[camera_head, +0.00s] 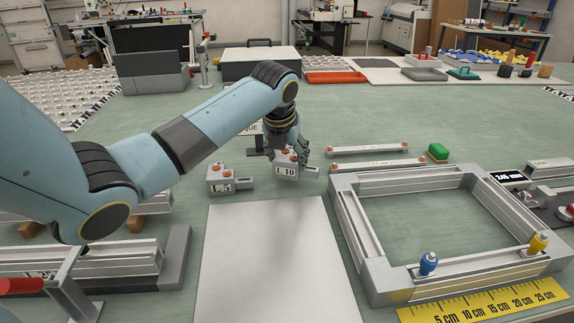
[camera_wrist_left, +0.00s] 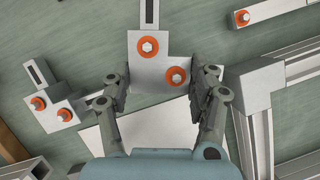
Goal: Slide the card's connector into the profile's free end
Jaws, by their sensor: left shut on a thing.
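My left gripper (camera_head: 287,160) is shut on a grey connector (camera_head: 286,168) labelled 1.10, with orange-ringed bolts. In the left wrist view, the connector (camera_wrist_left: 158,62) sits between the two fingers (camera_wrist_left: 162,95), its narrow slotted arm pointing to the top. A second connector (camera_head: 222,180), labelled 1.5, rests on the table to the left, apart from the gripper. The silver profile frame (camera_head: 349,218) lies to the right of the held connector. I cannot tell which profile end is free. A card (camera_head: 250,129) ending in "QUE" stands behind, partly hidden by my arm. My right gripper is out of view.
Two loose bars (camera_head: 370,150) with orange ends lie behind the frame, near a green block (camera_head: 437,152). A pale plate (camera_head: 265,255) lies in front. Blue (camera_head: 428,264) and yellow (camera_head: 538,243) pieces stand on the frame's front bar, by a yellow ruler (camera_head: 485,304).

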